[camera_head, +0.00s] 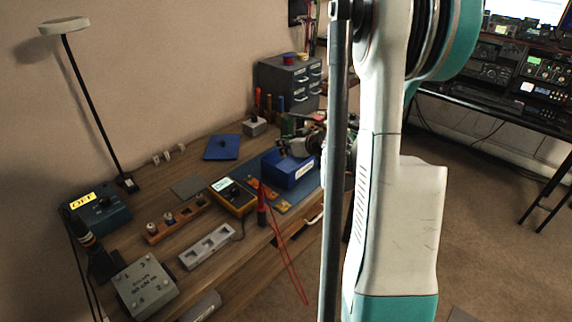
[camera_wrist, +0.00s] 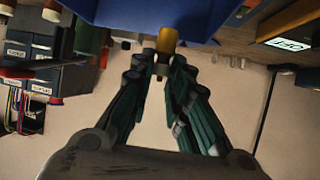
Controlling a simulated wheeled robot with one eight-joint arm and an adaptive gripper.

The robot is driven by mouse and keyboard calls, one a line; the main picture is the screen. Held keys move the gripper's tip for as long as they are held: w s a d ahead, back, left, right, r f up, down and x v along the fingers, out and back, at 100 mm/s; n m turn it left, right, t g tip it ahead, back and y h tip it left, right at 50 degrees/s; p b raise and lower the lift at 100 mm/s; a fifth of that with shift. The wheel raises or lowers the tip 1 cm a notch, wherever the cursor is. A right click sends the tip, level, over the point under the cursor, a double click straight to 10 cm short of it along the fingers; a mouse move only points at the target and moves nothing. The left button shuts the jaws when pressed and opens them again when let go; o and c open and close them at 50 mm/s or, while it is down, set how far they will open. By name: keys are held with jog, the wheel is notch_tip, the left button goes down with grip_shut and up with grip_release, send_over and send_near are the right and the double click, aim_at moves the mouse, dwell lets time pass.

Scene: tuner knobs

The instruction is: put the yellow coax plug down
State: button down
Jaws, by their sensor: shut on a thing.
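In the wrist view my gripper (camera_wrist: 163,62) is shut on the yellow coax plug (camera_wrist: 167,38), which sits between the fingertips. A blue bin (camera_wrist: 120,14) fills the picture just beyond the plug; I cannot tell whether they touch. In the head view my gripper (camera_head: 286,149) is at the blue bin (camera_head: 284,174), close to its rim. The bin is an open box with a white label on its front. The plug cannot be made out in the head view.
A yellow meter (camera_head: 233,196), a wooden knob rack (camera_head: 176,222) and a grey slotted block (camera_head: 207,246) lie left of the bin. A blue mat (camera_head: 222,147) and a grey drawer cabinet (camera_head: 290,84) are behind. Red leads hang over the front edge.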

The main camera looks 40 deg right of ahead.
jog(key=shift+f+b, duration=1)
jog(key=shift+f, duration=1.75)
jog(key=shift+f, duration=0.55)
jog(key=c, duration=1.5)
grip_release()
jog(key=shift+r, duration=0.45)
jog(key=shift+p+v, duration=1.9)
jog(key=shift+v, duration=4.2)
jog(key=shift+w, duration=0.1)
